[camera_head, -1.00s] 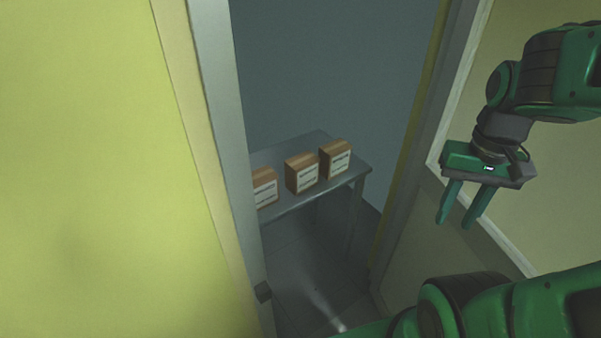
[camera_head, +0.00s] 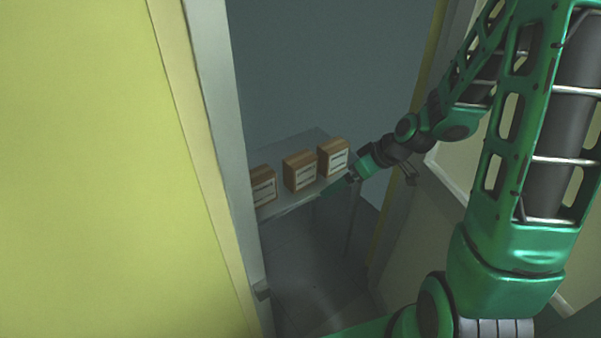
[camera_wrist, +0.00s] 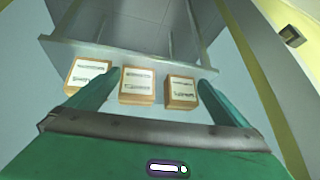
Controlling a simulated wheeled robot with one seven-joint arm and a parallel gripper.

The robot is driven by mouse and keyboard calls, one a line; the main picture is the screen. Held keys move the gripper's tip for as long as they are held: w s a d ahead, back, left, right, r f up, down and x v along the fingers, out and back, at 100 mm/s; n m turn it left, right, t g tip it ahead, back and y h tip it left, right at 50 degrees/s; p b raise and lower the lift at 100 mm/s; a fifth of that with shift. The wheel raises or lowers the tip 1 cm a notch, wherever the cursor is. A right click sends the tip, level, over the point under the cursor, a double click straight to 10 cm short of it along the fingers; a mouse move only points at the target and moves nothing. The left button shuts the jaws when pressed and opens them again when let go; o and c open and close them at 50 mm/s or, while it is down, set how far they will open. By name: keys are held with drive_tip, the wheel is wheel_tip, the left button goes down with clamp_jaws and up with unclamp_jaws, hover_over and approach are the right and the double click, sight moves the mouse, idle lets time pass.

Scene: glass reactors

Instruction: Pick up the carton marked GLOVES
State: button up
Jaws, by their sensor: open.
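Three brown cartons with white labels stand in a row on a grey table beyond a doorway. In the head view they are the left carton (camera_head: 263,186), the middle carton (camera_head: 300,171) and the right carton (camera_head: 333,158). The label print is too small to read, so I cannot tell which is marked GLOVES. My gripper (camera_head: 332,190) is open and empty, reaching through the doorway near the table's front edge by the right carton. In the wrist view the cartons (camera_wrist: 88,76), (camera_wrist: 137,86) and (camera_wrist: 181,92) appear beyond my open fingers (camera_wrist: 150,88).
The grey table (camera_head: 290,208) stands against the far wall. The door frame's left post (camera_head: 222,150) partly hides the left carton's side. A yellow wall (camera_head: 90,170) fills the left, and the right post (camera_head: 400,220) is close to my arm. The floor (camera_head: 310,270) in the doorway is clear.

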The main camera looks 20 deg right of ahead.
drive_tip(key=w+a+f+n+t+y, duration=0.1)
drive_tip(key=w+a+f+t+y, duration=0.2)
drive_tip(key=w, duration=0.4)
drive_tip(key=m+t+h, duration=0.2)
drive_tip(key=t, duration=0.2)
approach(308, 164)
drive_tip(key=x, duration=0.8)
drive_tip(key=shift+w+a+f, duration=0.15)
drive_tip(key=shift+w+f, duration=0.05)
drive_tip(key=shift+w, duration=0.05)
drive_tip(key=shift+a+x, duration=0.1)
drive_tip(key=shift+x, duration=1.25)
drive_tip(key=shift+a+x, duration=0.15)
drive_tip(key=shift+x, duration=1.15)
drive_tip(key=shift+s+f, duration=0.15)
drive_tip(key=c, duration=1.1)
